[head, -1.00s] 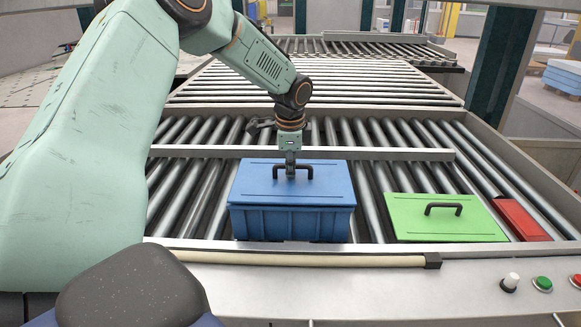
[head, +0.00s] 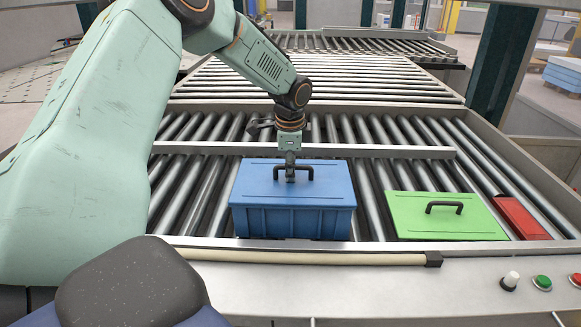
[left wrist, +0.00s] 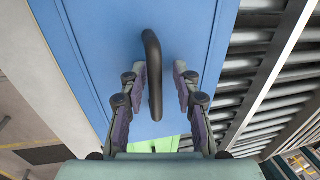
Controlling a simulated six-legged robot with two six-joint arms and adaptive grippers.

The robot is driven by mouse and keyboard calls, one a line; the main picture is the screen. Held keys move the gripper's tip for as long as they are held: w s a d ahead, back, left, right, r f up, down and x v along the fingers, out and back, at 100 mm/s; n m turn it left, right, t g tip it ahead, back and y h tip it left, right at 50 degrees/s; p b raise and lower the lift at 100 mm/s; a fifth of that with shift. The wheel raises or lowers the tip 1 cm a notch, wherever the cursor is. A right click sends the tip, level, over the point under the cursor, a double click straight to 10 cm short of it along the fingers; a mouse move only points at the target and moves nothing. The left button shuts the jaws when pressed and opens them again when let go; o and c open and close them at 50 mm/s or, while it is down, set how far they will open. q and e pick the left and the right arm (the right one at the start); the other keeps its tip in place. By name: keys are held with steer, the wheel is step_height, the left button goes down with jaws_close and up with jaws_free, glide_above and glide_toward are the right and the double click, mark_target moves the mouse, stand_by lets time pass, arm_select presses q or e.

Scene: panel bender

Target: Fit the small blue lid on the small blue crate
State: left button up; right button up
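The small blue lid (head: 257,177) has a black arched handle (head: 310,173) and lies flat on the blue crate (head: 290,222). Its edges look lined up with the crate's rim; whether it is fully seated is hard to tell. My left gripper (head: 290,177) points straight down at the handle. In the left wrist view, the fingers of my left gripper (left wrist: 163,95) stand on either side of the handle (left wrist: 152,60), above the blue lid (left wrist: 190,40). Gaps show beside the handle, wider on the right, so the gripper looks open. My right gripper is not in view.
A green lid (head: 415,218) with a black handle lies right of the crate, beside a red piece (head: 522,217). Rollers (head: 370,205) surround the crate. A metal crossbar (head: 400,154) runs behind it, and a front ledge (head: 400,280) carries buttons.

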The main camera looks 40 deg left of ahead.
arm_select(q)
steer(key=shift+o, duration=0.3)
steer(key=shift+w+d, duration=0.1)
steer(key=shift+d, duration=0.1)
steer(key=shift+r, duration=0.15)
